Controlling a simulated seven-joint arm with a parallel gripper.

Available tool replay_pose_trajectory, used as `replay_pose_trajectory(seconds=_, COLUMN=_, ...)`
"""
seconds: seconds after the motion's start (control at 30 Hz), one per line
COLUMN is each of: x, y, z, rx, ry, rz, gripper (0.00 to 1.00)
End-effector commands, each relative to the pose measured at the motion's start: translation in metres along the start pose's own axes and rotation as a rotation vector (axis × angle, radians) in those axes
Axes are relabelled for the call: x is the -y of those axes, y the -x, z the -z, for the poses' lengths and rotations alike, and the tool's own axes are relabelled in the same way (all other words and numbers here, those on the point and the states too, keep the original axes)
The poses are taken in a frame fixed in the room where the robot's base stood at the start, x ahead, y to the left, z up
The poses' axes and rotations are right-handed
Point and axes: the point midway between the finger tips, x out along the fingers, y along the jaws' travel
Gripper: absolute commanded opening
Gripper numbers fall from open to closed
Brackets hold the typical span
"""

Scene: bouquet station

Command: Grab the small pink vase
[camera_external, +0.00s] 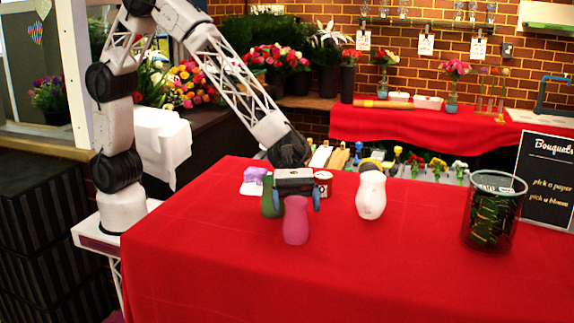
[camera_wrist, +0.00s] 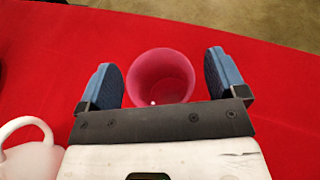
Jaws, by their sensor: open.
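My gripper (camera_external: 297,196) is above and just behind the vase in the external view, pointing down. In the wrist view its two blue fingers (camera_wrist: 162,82) are open, one on each side of the vase mouth, with a gap on both sides. The gripper body hides the near edge of the vase in the wrist view.
A green vase (camera_external: 269,198) stands close behind the gripper. A white pitcher (camera_external: 370,196) is to the right, its handle showing in the wrist view (camera_wrist: 30,140). The red table (camera_external: 210,270) is clear at the front.

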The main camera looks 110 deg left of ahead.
Motion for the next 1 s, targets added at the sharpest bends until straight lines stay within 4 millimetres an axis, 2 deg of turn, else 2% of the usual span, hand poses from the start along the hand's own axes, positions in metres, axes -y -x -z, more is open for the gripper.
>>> replay_pose_trajectory(seconds=0.1, x=0.0000, y=0.0001, z=0.0000, rx=0.000, ry=0.000, rz=0.000, gripper=0.89)
replay_pose_trajectory(seconds=0.67, x=0.0000, y=0.0001, z=0.0002, rx=0.000, ry=0.000, rz=0.000, gripper=0.03)
replay_pose_trajectory(seconds=0.7, x=-0.0003, y=0.0003, z=-0.0007, rx=0.001, ry=-0.001, rz=0.000, gripper=0.00)
replay_pose_trajectory(seconds=1.0, x=-0.0003, y=0.0010, z=-0.0024, rx=0.001, ry=-0.001, rz=0.000, gripper=0.00)
